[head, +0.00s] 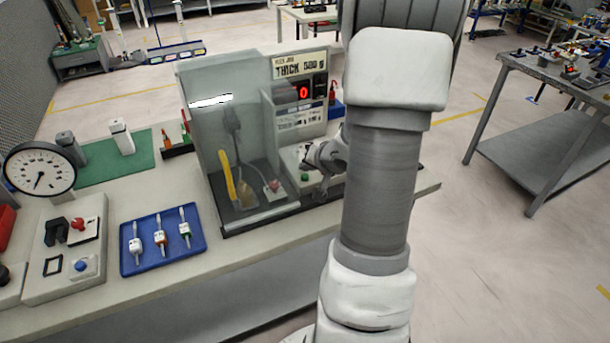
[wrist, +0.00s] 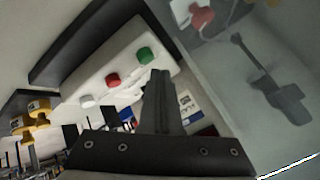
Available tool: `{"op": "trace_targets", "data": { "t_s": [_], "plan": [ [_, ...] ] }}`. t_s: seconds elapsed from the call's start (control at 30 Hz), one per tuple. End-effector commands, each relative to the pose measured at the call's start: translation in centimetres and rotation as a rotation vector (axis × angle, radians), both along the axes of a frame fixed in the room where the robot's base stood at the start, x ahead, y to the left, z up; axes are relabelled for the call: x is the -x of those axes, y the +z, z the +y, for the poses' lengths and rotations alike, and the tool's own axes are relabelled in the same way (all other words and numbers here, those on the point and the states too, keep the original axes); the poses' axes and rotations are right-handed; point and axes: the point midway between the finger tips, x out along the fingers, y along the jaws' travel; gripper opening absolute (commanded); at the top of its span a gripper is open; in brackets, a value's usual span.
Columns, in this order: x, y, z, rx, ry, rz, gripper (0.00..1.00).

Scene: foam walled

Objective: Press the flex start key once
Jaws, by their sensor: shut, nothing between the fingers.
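A white key panel (wrist: 120,85) shows in the wrist view with a green key (wrist: 145,55), a red key (wrist: 113,79) and a white key (wrist: 86,101) in a row. I cannot read which one is the flex start key. The green key also shows in the head view (head: 305,178), on the panel in front of the display. My gripper (wrist: 159,73) is shut and empty, its tips close to the green key; I cannot tell whether they touch. In the head view my gripper (head: 322,188) is over the panel, partly hidden by my arm.
A clear-walled enclosure (head: 215,125) stands directly left of the panel. The display (head: 303,92) reads a red 0. A blue tray (head: 150,258) with tools, a dial gauge (head: 40,168) and another button box (head: 65,250) lie further left on the bench.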

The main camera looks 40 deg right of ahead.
Motion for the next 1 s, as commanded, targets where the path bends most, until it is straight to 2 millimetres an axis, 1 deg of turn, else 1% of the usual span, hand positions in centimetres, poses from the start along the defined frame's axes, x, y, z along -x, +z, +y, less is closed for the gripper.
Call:
{"op": "trace_targets", "data": {
  "t_s": [0.63, 1.0],
  "plan": [
    [0.0, -0.02, 0.0, 0.0, 0.0, 0.0, 0.0],
    [0.02, -0.91, 0.02, 0.0, 0.0, 0.001, 0.0]
  ]
}}
